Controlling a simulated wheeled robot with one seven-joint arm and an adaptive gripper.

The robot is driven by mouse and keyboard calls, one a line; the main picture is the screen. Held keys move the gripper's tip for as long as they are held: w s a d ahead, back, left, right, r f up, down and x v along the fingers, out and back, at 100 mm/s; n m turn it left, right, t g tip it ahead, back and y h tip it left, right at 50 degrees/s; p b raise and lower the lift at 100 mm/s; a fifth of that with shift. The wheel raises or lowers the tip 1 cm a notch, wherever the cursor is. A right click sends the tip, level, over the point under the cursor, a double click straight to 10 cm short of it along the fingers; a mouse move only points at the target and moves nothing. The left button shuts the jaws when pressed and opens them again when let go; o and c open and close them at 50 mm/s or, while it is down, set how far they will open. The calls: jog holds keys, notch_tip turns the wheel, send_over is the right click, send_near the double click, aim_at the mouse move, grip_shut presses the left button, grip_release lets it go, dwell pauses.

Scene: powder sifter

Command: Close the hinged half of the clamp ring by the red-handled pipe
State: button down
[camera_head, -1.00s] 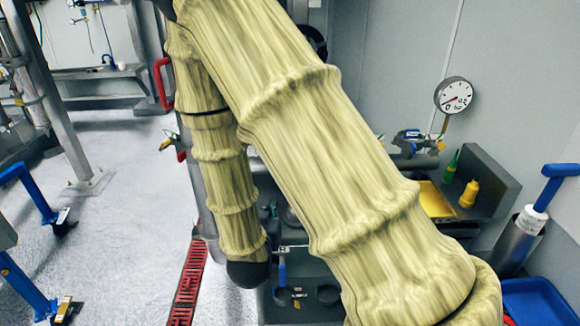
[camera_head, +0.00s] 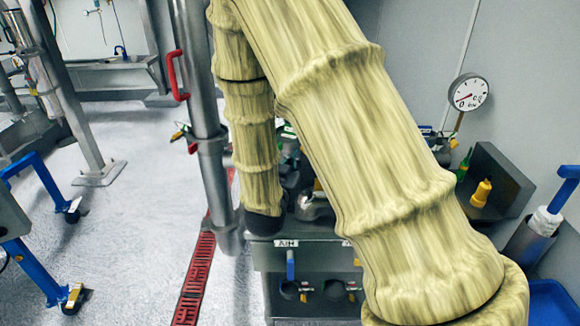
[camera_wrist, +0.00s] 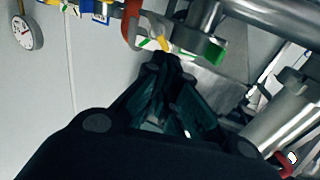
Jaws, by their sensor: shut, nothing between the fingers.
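The steel pipe (camera_head: 200,90) with the red handle (camera_head: 173,75) stands upright left of my arm. A clamp ring (camera_head: 211,143) sits around it below the handle. Small coloured parts (camera_head: 183,132) stick out to the ring's left. I cannot tell how far its hinged half stands open. In the wrist view my gripper (camera_wrist: 168,62) is shut and empty. Its fingertips are close to a curved grey piece (camera_wrist: 207,47) with a green end; contact is unclear. An orange-red curved piece (camera_wrist: 131,22) is just left of it. I cannot make out my gripper in the head view.
A grey bench unit (camera_head: 300,255) stands below my arm. A round gauge (camera_head: 467,92), a yellow bottle (camera_head: 481,192) and a blue-handled tool (camera_head: 553,195) are at right. A red floor grate (camera_head: 195,280) runs below the pipe.

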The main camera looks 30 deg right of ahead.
jog(key=shift+p+x, duration=0.85)
jog(key=shift+x, duration=1.95)
